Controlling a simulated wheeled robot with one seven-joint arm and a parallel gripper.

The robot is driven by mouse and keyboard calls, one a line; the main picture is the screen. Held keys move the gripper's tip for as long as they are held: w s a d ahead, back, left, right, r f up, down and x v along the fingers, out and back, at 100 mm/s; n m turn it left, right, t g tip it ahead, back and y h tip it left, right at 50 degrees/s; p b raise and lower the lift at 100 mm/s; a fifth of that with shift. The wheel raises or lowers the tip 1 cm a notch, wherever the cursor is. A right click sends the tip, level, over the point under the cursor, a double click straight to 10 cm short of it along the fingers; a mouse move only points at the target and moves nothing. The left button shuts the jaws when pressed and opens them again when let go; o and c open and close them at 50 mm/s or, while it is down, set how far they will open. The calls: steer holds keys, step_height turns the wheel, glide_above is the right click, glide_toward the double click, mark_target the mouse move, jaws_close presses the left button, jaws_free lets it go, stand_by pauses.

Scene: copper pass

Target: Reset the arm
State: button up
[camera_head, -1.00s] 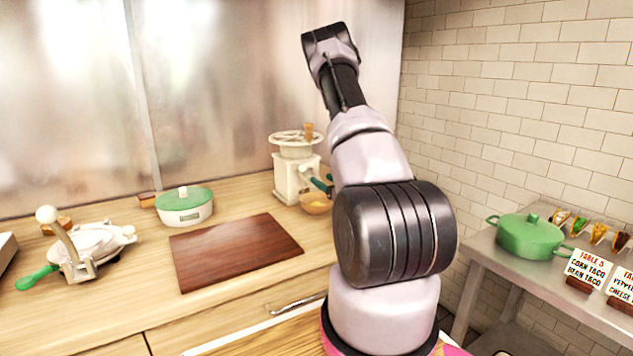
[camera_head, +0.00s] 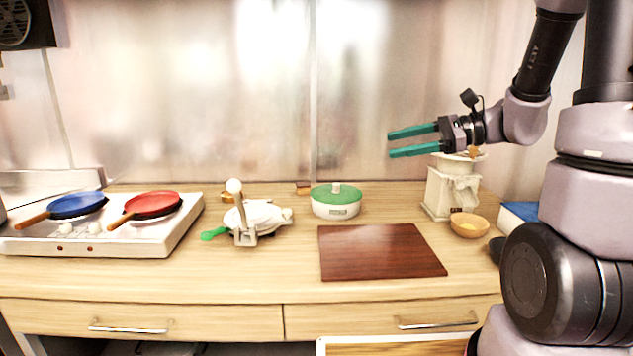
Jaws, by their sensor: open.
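My gripper (camera_head: 392,144) is in the upper right of the head view, held in the air above the back of the wooden counter (camera_head: 280,275). Its two teal fingers point left and are spread apart, with nothing between them. The gripper appears well above the counter items.
A dark red cutting board (camera_head: 380,252) lies bare on the counter. Around it are a green-lidded pot (camera_head: 335,202), a tortilla press (camera_head: 258,218), a small bowl (camera_head: 469,225), and a white stove (camera_head: 165,236) with blue (camera_head: 76,205) and red (camera_head: 151,204) pans.

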steer(key=s+r+n+g+h, duration=0.1)
steer(key=s+n+g+h, duration=0.1)
steer(key=s+n+h, duration=0.65)
steer(key=s+d+r+n+t+h, duration=0.3)
steer(key=d+r+t+h, duration=0.1)
steer(key=d+r+t, duration=0.1)
steer(key=shift+d+r, duration=0.6)
steer(key=shift+d, duration=0.3)
